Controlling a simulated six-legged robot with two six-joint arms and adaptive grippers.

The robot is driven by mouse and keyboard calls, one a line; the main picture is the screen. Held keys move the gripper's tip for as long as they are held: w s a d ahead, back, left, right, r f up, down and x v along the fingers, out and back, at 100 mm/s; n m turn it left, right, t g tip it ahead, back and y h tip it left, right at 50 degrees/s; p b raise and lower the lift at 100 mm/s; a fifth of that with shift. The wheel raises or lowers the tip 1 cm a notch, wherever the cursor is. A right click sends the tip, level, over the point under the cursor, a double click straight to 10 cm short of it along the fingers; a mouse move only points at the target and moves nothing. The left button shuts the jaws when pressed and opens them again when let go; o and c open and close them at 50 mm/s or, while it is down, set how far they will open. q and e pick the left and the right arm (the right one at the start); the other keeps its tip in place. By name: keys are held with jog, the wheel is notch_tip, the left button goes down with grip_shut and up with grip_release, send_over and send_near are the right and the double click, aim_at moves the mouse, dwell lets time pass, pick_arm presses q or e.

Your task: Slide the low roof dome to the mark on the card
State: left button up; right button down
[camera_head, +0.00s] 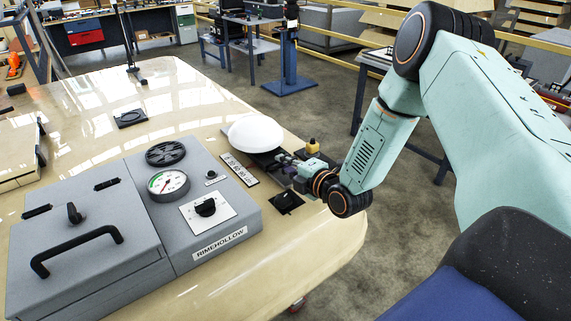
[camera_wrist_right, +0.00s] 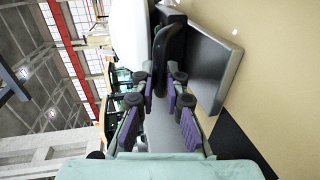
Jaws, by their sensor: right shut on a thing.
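The low white roof dome (camera_head: 256,133) sits near the table's right edge, on a dark flat base. A pale card strip (camera_head: 238,168) with dark marks lies along its near left side; I cannot make out which mark is meant. My right gripper (camera_head: 284,159) is at the dome's right side, close to the base. In the right wrist view its fingers (camera_wrist_right: 164,80) are shut on an upright dark handle (camera_wrist_right: 171,48) beside the dome (camera_wrist_right: 130,32). The grey base plate (camera_wrist_right: 212,62) shows there too. My left gripper is not in view.
A grey console (camera_head: 212,232) with a gauge and knob stands left of the dome. A black plate (camera_head: 287,202) lies in front of it. A small yellow-topped thing (camera_head: 313,146) stands behind my gripper. The tabletop beyond the dome is mostly clear.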

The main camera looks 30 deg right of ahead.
jog(key=shift+s+f+p, duration=0.15)
jog(key=shift+s+p, duration=0.5)
jog(key=shift+p+v, duration=0.6)
jog(key=shift+v, duration=0.4)
jog(key=shift+s+f, duration=0.15)
jog(key=shift+s, duration=0.3)
jog(key=shift+w+f, duration=0.15)
jog(key=c, duration=1.6)
grip_release()
jog(key=shift+o, duration=1)
jog(key=shift+w+d, duration=0.1)
jog(key=v, duration=0.5)
jog(key=shift+s+d+r, duration=0.1)
jog(key=shift+s+r, duration=0.15)
jog(key=shift+v, duration=0.95)
